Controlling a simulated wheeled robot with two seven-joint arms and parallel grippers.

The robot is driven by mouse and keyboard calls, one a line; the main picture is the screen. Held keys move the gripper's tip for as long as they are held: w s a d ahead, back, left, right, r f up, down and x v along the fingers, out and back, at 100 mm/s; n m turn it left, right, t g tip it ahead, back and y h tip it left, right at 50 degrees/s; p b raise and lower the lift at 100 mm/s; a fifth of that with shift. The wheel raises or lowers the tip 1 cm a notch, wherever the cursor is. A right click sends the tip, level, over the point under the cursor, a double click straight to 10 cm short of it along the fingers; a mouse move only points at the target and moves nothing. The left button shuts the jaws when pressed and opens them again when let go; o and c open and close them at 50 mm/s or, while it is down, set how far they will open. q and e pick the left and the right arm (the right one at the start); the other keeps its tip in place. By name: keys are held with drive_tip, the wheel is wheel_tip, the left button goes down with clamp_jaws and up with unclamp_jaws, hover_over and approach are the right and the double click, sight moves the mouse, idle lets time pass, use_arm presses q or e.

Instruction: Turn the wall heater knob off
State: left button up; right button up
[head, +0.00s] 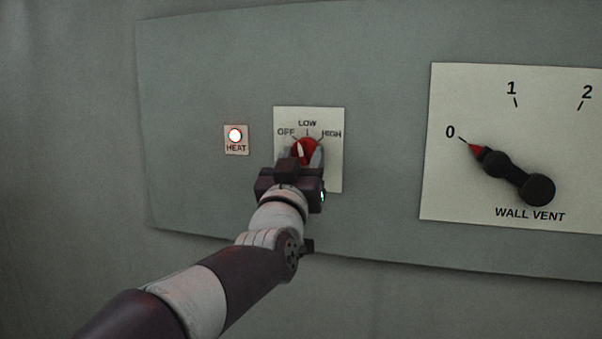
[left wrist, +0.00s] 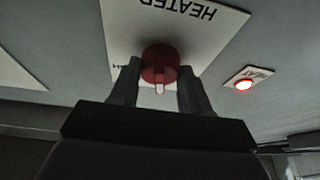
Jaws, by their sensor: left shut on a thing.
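The heater knob (head: 307,146) is round and red with a white pointer mark, on a pale plate (head: 335,172) marked OFF, LOW and HIGH. In the head view the mark appears to lean up and left, around OFF to LOW; the exact setting is hard to tell. My left gripper (head: 304,158) is shut on the knob, with one finger on each side. The left wrist view shows the red knob (left wrist: 160,58) between the two fingers (left wrist: 159,78), its white mark pointing down in that picture. The knob's lower part is hidden in the head view. My right gripper is out of view.
A HEAT indicator (head: 235,134) left of the plate is lit, with a red rim. To the right is a WALL VENT panel (head: 450,190) with a black lever (head: 510,172), its red tip near 0. The grey wall between them is clear.

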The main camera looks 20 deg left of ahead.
use_arm(q)
drive_tip(key=shift+d+f+n+y, duration=0.1)
drive_tip(key=shift+n+y, duration=0.3)
drive_tip(key=shift+n, duration=0.3)
drive_tip(key=n, duration=0.1)
drive_tip(key=n+y, duration=0.1)
drive_tip(key=shift+d+r+n+g, duration=0.1)
drive_tip(key=shift+r+n+g, duration=0.1)
drive_tip(key=shift+n+g, duration=0.1)
drive_tip(key=shift+r+n+g+y+p, duration=0.1)
drive_tip(key=shift+n+g+y+p, duration=0.4)
drive_tip(key=shift+n, duration=0.95)
drive_tip(key=shift+n+g+y+p, duration=0.1)
drive_tip(key=shift+n+y+p, duration=0.65)
drive_tip(key=shift+n, duration=0.7)
drive_tip(key=o, duration=1.1)
drive_tip(key=shift+c, duration=0.2)
drive_tip(key=shift+s, duration=0.1)
